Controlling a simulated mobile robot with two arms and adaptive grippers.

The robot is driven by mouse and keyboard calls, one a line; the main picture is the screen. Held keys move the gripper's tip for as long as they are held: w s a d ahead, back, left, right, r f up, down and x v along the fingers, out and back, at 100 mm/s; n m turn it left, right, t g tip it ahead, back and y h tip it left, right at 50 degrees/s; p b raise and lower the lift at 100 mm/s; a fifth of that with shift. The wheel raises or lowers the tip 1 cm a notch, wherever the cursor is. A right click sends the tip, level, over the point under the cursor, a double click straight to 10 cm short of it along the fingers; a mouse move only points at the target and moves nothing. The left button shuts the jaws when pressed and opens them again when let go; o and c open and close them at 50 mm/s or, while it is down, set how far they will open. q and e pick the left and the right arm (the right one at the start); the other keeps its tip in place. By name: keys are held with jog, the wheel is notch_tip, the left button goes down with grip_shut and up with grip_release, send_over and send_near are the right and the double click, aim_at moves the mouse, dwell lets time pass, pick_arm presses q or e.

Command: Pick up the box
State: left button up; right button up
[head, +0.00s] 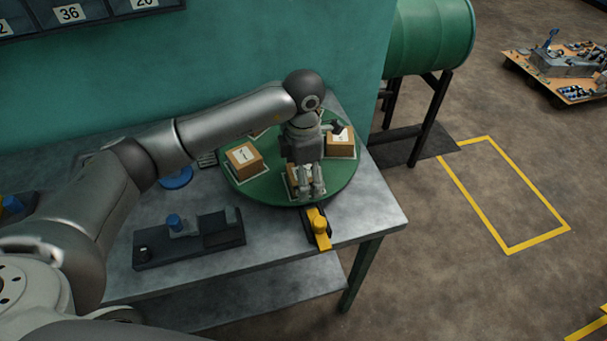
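A green round turntable (262,187) stands on the grey metal table and carries small brown cardboard boxes on white-edged pads. One box (244,160) with a white label is at its left, and another box (340,146) is at its right. A third box (292,176) at the front is mostly hidden behind my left gripper (311,191). My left gripper points down at this front box, with its fingers in front of it. Whether the fingers touch or grip the box cannot be told. My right gripper is not in view.
A yellow and black device (319,229) sits at the table's front edge. A dark fixture with a blue knob (174,222) lies on the table (375,214). A green drum (432,35) on a dark stand is at the right. Yellow floor markings (508,249) surround clear floor.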

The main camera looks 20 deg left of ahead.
pick_arm(q)
jog(key=c, duration=1.3)
jog(key=shift+r, duration=0.1)
